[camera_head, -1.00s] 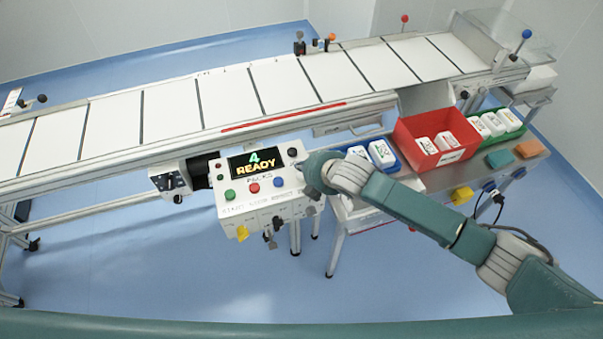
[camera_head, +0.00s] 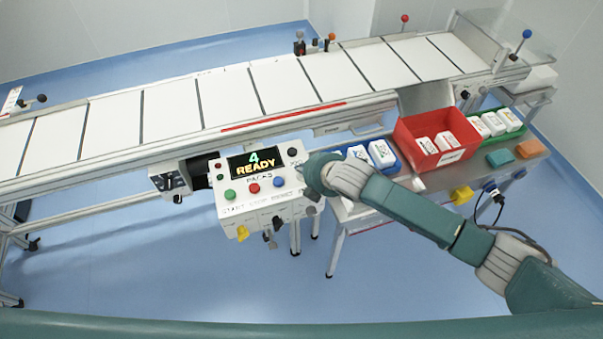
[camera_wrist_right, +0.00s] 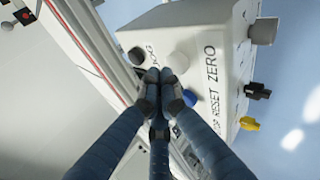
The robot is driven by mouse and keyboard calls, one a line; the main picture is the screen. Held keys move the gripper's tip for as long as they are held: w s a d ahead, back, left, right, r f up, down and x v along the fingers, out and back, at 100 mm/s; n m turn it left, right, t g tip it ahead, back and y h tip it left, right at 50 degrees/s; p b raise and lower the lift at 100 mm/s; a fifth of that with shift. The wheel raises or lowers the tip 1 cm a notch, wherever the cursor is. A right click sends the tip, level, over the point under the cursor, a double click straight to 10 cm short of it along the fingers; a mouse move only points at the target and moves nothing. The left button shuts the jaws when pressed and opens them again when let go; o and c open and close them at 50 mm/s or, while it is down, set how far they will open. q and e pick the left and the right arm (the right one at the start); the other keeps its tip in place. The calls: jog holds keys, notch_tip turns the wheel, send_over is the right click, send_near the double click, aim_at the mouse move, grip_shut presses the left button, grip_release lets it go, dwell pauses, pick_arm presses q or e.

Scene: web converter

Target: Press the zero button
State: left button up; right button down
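The control box (camera_head: 262,212) hangs at the front of the conveyor. Its display (camera_head: 256,162) reads "4 READY". Green (camera_head: 230,194), red (camera_head: 254,188) and blue (camera_head: 278,181) buttons sit in a row below it. In the right wrist view, the label ZERO (camera_wrist_right: 211,64) stands beside a pale grey button (camera_wrist_right: 179,63). The blue button shows there too (camera_wrist_right: 190,98). My right gripper (camera_wrist_right: 159,76) is shut and empty, its tips close by the grey button; I cannot tell whether they touch it. In the head view, my right gripper (camera_head: 307,178) covers the panel's right end. My left gripper is out of view.
A black knob (camera_head: 292,152) stands at the panel's upper right. The conveyor (camera_head: 225,97) runs behind the box. Right of it, a shelf holds blue (camera_head: 397,165), red (camera_head: 445,155) and green (camera_head: 513,132) bins with white packs. Open floor lies in front.

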jog(key=shift+f+b, duration=0.35)
jog(key=shift+f, duration=0.3)
dwell(0.7)
dwell(0.3)
jog(key=shift+r+p, duration=1.05)
jog(key=shift+p, duration=0.1)
notch_tip(320, 180, up, 5)
jog(key=p, duration=0.5)
